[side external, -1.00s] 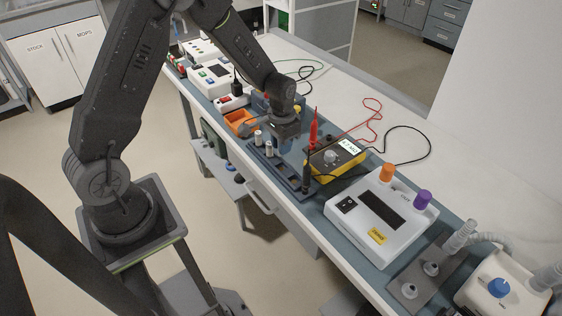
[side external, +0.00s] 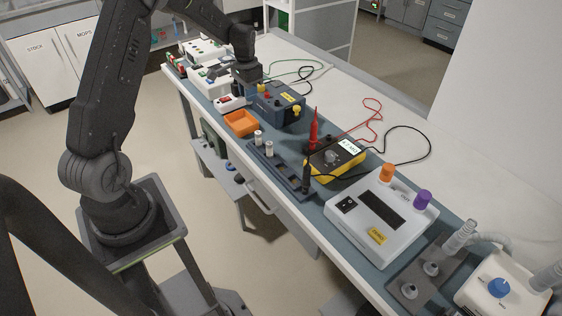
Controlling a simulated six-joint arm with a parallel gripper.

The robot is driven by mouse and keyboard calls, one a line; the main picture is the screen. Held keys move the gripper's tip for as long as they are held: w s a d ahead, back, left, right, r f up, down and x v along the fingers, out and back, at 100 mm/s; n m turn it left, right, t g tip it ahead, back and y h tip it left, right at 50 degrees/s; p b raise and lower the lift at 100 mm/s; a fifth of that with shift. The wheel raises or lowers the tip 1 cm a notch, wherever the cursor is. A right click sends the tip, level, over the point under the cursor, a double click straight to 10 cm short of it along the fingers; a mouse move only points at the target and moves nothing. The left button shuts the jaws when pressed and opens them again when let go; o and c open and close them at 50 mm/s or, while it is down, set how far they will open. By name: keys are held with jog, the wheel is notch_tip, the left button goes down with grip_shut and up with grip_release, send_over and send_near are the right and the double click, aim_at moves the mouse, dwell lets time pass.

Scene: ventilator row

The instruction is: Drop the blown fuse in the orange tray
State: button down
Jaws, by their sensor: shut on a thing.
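My gripper (side external: 250,80) is at the far left end of a blue-grey box (side external: 276,104) with yellow parts. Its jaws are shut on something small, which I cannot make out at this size. A yellow piece (side external: 262,88) shows right beside the fingertips; I cannot tell whether it touches them. The orange tray (side external: 241,122) is an open square tray on the bench, nearer the camera than the box, and looks empty. My gripper is beyond the tray, not over it. I cannot identify the blown fuse.
A dark rack (side external: 280,172) holds pale cylinders (side external: 268,148) in front of the box. A yellow multimeter (side external: 336,160) with red and black probes and loose leads lies to the right. White devices (side external: 380,215) stand along the bench. The bench's back strip is mostly clear.

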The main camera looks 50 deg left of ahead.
jog(key=shift+s+a+f, duration=0.1)
jog(key=shift+a+f, duration=0.5)
jog(key=shift+f, duration=1.25)
jog(key=shift+s+a+f, duration=0.15)
jog(key=shift+a+f, duration=0.45)
jog(key=shift+f, duration=1.25)
jog(key=shift+s+a+f, duration=0.1)
jog(key=shift+a+f, duration=0.5)
jog(key=shift+f, duration=1.25)
jog(key=c, duration=0.9)
grip_release()
notch_tip(320, 180, up, 14)
